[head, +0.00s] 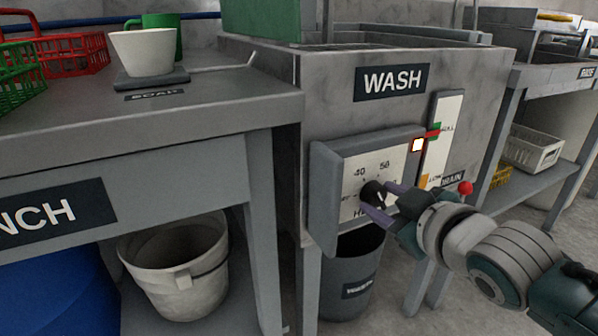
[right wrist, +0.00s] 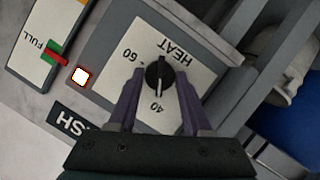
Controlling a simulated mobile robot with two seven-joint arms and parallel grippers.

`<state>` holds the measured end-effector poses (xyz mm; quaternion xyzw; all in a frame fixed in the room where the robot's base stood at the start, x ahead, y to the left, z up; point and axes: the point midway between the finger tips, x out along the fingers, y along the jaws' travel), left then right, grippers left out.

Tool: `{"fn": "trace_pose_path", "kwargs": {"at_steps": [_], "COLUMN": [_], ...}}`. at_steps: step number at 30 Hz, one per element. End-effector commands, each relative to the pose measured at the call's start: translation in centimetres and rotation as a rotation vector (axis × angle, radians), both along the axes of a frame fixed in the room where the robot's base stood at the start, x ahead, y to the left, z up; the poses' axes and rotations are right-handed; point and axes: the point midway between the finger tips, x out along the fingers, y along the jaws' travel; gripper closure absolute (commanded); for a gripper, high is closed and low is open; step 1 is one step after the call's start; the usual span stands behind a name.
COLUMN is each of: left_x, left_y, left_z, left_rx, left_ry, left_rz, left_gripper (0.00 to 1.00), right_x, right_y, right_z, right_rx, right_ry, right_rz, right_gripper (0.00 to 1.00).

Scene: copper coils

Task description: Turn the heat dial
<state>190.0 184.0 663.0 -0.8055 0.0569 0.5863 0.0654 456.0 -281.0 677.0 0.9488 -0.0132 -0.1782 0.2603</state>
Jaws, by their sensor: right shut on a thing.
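The heat dial is a round black knob (head: 373,191) on a pale plate marked HEAT (head: 358,207) with numbers, set on the front of the grey WASH tank (head: 335,100). In the right wrist view the knob (right wrist: 158,73) has a white line across it, and a 40 and the word HEAT are legible around it. My right gripper (head: 378,199) reaches in from the right, its purple fingers shut on the knob from both sides. In the right wrist view the fingers (right wrist: 159,84) flank the knob. The fingers hide part of the plate in the head view. My left gripper is not in view.
A lit square button (head: 417,145) and a level gauge (head: 441,130) sit right of the plate. A red-knobbed drain lever (head: 465,188) is close above my right wrist. A bench (head: 200,118) stands left, and a dark bin (head: 352,285) is below the tank.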

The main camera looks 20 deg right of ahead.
Motion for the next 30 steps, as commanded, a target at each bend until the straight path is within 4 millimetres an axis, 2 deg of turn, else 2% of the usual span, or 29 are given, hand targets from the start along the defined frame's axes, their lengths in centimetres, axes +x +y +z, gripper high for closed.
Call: {"fn": "trace_pose_path", "kwargs": {"at_steps": [4, 5, 12, 22, 26, 30], "left_x": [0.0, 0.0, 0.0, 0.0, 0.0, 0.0], "left_y": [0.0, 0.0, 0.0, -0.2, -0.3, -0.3], "left_z": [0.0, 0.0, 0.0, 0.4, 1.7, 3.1], "left_rx": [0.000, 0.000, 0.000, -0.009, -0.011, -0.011], "left_ry": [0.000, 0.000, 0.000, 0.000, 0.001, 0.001], "left_rz": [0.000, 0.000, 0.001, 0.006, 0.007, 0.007], "left_gripper": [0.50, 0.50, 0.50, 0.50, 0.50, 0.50], "right_x": [0.0, 0.0, 0.0, -0.5, -2.2, -5.0], "right_y": [0.0, 0.0, 0.0, 0.1, 0.3, 0.6], "right_z": [-0.1, -0.1, 0.0, 0.3, 1.1, 2.1], "right_rx": [-0.001, -0.001, -0.001, -0.001, 0.000, -0.001], "right_ry": [0.001, 0.001, 0.001, 0.001, 0.003, 0.005], "right_rz": [0.001, 0.001, 0.000, 0.001, -0.001, 0.000], "right_gripper": [1.00, 0.48, 0.21, 0.21, 0.21, 0.21]}}
